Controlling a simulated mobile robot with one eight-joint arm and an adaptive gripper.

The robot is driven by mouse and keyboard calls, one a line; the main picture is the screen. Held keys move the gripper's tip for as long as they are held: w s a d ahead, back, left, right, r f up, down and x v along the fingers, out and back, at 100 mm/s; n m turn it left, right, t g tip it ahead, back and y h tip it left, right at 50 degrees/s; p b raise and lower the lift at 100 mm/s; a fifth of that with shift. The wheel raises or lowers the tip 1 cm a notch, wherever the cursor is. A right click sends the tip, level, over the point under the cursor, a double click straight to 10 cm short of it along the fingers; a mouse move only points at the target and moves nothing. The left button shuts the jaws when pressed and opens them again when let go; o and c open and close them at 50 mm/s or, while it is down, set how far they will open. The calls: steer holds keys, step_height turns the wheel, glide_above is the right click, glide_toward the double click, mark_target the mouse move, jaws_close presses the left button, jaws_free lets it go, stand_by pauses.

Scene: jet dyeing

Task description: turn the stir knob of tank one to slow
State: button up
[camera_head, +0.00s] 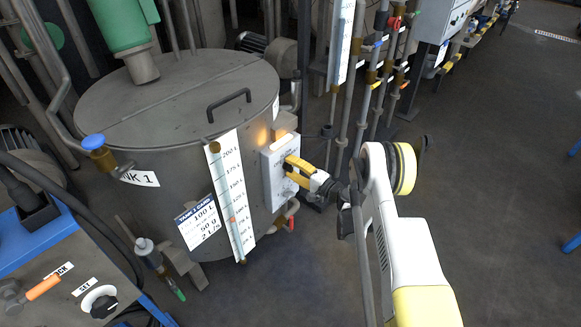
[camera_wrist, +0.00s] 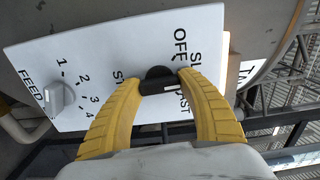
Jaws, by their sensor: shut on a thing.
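Tank one (camera_head: 150,190) is a grey lidded vessel marked TANK 1 in the head view. A white control box (camera_head: 273,185) is on its right side. In the wrist view the box's panel (camera_wrist: 105,50) shows a black stir knob (camera_wrist: 158,74) with OFF, a partly hidden slow label and a partly hidden fast label around it. My gripper (camera_head: 290,166) has its yellow fingers shut on this knob, one on each side; it also shows in the wrist view (camera_wrist: 155,86). The knob's pointer direction is not clear. In the head view my gripper hides the knob.
A grey feed knob (camera_wrist: 62,96) with numbers 1 to 4 sits on the same panel, beside one finger. A white level scale (camera_head: 232,195) and a tank card (camera_head: 202,222) are left of the box. Upright pipes (camera_head: 345,125) stand behind my arm.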

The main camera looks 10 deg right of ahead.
steer(key=shift+a, duration=0.1)
stand_by(0.5)
steer(key=o, duration=1.1)
steer(key=shift+o, duration=0.2)
steer(key=shift+r, duration=0.15)
